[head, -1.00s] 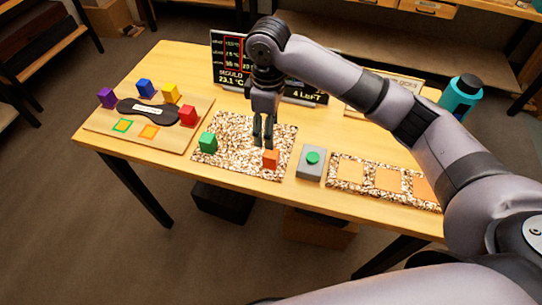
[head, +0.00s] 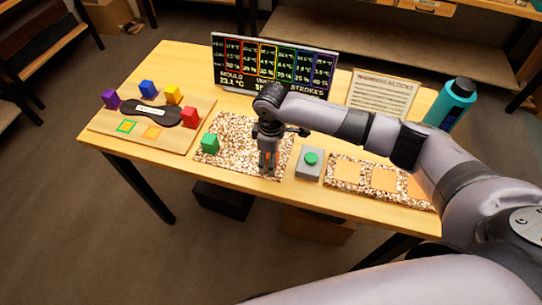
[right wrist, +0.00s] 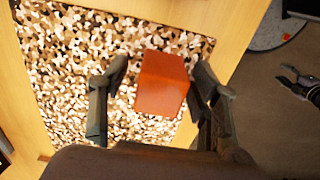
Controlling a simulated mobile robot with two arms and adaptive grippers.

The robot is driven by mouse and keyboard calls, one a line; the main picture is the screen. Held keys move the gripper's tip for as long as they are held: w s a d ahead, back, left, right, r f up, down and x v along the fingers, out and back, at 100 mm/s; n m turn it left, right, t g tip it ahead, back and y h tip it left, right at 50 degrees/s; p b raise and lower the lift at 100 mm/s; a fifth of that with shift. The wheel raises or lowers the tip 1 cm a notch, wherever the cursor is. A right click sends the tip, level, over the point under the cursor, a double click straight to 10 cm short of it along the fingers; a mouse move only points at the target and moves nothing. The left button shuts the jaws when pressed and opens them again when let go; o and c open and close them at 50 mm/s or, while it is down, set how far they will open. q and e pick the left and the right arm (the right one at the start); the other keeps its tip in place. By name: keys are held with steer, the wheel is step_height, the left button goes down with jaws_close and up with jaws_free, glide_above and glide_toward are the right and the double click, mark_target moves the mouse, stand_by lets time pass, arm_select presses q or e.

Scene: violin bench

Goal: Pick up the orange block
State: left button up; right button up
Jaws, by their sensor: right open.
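The orange block (right wrist: 163,84) stands on the speckled mat (right wrist: 60,75), near the mat's edge. My right gripper (head: 268,174) is open and points down over the block. In the right wrist view its two fingers (right wrist: 160,95) are on either side of the block, with a small gap on the left; on the right I cannot tell whether the finger touches. In the head view the gripper mostly hides the block. A dark gripper-like part, probably my left gripper (right wrist: 300,84), shows at the right edge of the right wrist view, too small to read.
A green block (head: 210,143) is on the mat's left part. A grey box with a green button (head: 310,160) stands close right of the gripper. A wooden board (head: 105,125) with several coloured blocks is left. A display (head: 275,68), a card (head: 383,92) and a teal bottle (head: 452,103) stand behind.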

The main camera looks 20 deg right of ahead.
steer(key=shift+c, duration=0.4)
steer(key=c, duration=1.1)
